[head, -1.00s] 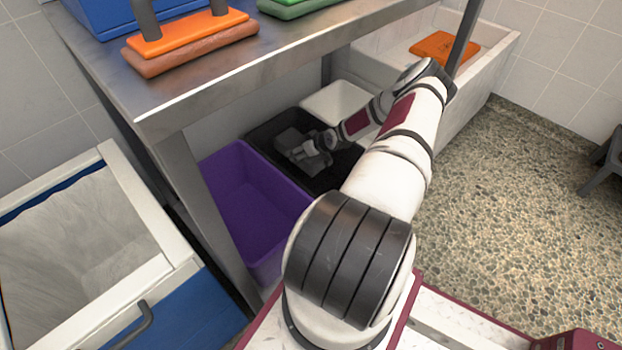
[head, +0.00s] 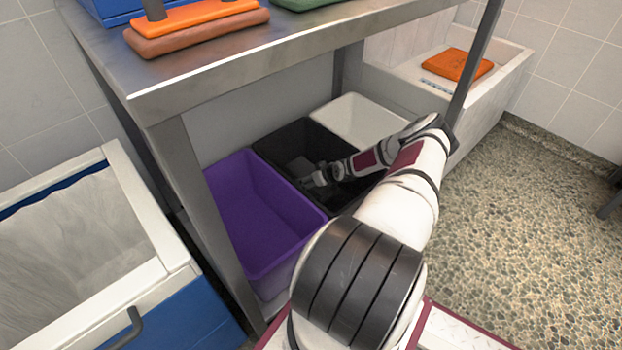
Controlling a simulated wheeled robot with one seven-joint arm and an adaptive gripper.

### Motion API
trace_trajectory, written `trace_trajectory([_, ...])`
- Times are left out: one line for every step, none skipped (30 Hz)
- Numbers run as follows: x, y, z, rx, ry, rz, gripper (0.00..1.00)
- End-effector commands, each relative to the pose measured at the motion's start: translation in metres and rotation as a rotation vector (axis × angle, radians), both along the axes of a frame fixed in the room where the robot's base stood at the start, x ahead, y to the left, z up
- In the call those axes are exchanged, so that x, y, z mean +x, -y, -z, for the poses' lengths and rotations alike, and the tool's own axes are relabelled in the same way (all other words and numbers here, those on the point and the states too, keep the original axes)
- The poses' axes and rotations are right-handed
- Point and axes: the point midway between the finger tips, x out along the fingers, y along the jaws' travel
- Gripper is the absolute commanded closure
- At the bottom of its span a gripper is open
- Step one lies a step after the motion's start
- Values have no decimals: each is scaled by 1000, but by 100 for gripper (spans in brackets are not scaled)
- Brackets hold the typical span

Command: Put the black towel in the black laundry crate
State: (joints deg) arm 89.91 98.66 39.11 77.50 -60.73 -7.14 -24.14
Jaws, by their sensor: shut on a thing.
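The black laundry crate (head: 268,150) stands under the metal table, between a purple crate and a white crate. My gripper (head: 310,181) reaches down inside it from the right. It is shut on the black towel (head: 301,166), a dark grey folded shape that shows low within the crate walls. The towel is dim and partly hidden by the gripper, so I cannot tell whether it touches the crate floor.
The purple crate (head: 232,190) is on the left and the white crate (head: 350,108) on the right. The steel table (head: 250,65) overhangs them, with a leg (head: 205,215) in front. A blue-and-white bin (head: 130,210) stands at left.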

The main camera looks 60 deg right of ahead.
Motion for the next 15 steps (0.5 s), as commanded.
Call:
trace_trajectory([0,0,1,0,1,1,60])
trace_trajectory([0,0,2,0,1,1,60])
trace_trajectory([0,-1,2,1,0,-1,15])
trace_trajectory([0,-1,2,1,0,-1,8])
trace_trajectory([0,0,2,1,0,-1,1])
trace_trajectory([0,0,2,1,0,-1,1])
trace_trajectory([0,0,2,1,0,-1,1])
trace_trajectory([0,0,2,1,0,-1,1])
trace_trajectory([0,0,2,1,0,-1,1])
trace_trajectory([0,0,2,1,0,-1,1])
trace_trajectory([0,0,2,1,0,-1,1])
trace_trajectory([0,0,2,1,0,-1,1])
trace_trajectory([0,0,2,1,0,-1,1])
trace_trajectory([0,0,2,1,0,-1,1])
trace_trajectory([0,0,1,1,0,-1,1])
